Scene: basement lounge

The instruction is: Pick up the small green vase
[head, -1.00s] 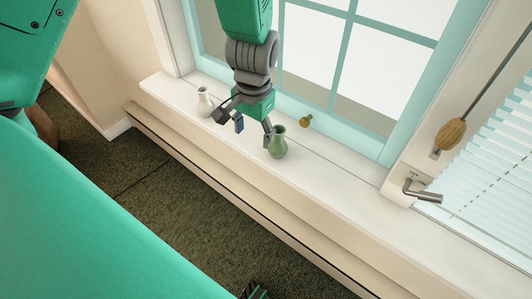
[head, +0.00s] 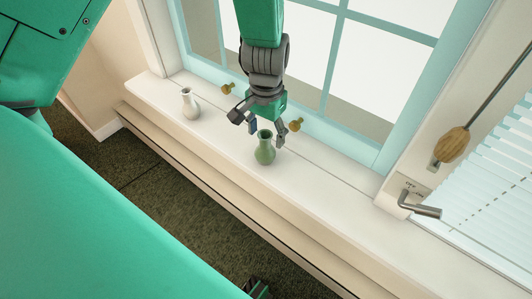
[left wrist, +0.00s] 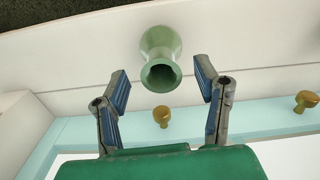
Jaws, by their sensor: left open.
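The small green vase (head: 265,148) stands upright on the white windowsill in the head view. My left gripper (head: 267,130) is open just behind and above it, on the window side, with a finger on either side of the vase's neck in the picture. In the left wrist view the vase (left wrist: 160,58) shows its round mouth, beyond and between the two open fingertips of the left gripper (left wrist: 162,82). The fingers look apart from the vase, and nothing is held.
A white vase (head: 190,104) stands on the windowsill (head: 330,205) to the left. Brass knobs (head: 296,125) are on the window frame close behind the gripper. A metal handle (head: 420,206) and a wooden pull (head: 452,143) are at the right. The sill's front edge is clear.

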